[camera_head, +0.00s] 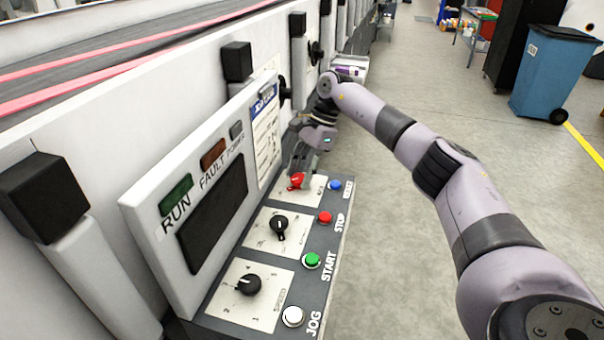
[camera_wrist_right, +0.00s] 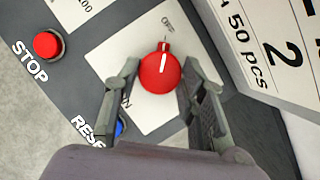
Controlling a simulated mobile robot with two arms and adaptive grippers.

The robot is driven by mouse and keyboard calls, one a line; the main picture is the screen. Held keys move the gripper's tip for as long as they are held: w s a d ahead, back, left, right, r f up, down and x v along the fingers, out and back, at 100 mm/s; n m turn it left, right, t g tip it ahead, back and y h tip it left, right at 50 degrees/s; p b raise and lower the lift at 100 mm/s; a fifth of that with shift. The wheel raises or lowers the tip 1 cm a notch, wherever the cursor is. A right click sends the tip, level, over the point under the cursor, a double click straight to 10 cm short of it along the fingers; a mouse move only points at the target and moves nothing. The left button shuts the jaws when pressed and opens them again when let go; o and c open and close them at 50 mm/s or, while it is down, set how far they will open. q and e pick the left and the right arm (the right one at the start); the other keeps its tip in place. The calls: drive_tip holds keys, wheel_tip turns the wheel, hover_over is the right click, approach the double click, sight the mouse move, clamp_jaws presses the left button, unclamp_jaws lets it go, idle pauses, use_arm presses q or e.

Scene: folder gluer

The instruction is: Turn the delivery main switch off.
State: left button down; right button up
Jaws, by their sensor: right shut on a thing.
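The red rotary switch (camera_head: 296,182) sits on a pale plate at the far end of the control panel. In the right wrist view the red knob (camera_wrist_right: 160,82) has a white mark pointing toward the OFF label (camera_wrist_right: 167,22); a partly hidden label ending in N is on the near side. My right gripper (camera_head: 299,172) reaches down over the switch. In the wrist view its two fingers (camera_wrist_right: 157,76) are shut on the red knob, one on each side. My left gripper is not in view.
Beside the switch are a blue reset button (camera_head: 335,185), a red STOP button (camera_head: 325,217), a green START button (camera_head: 312,260) and a white JOG button (camera_head: 293,316). Two black knobs (camera_head: 279,226) (camera_head: 248,285) sit nearer. The display housing (camera_head: 190,205) rises alongside. Open floor lies right.

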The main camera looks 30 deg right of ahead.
drive_tip(key=shift+r, duration=0.1)
idle(0.4)
drive_tip(key=o, duration=1.1)
drive_tip(key=v, duration=1.1)
drive_tip(key=shift+d+r, duration=0.15)
drive_tip(key=shift+r, duration=0.25)
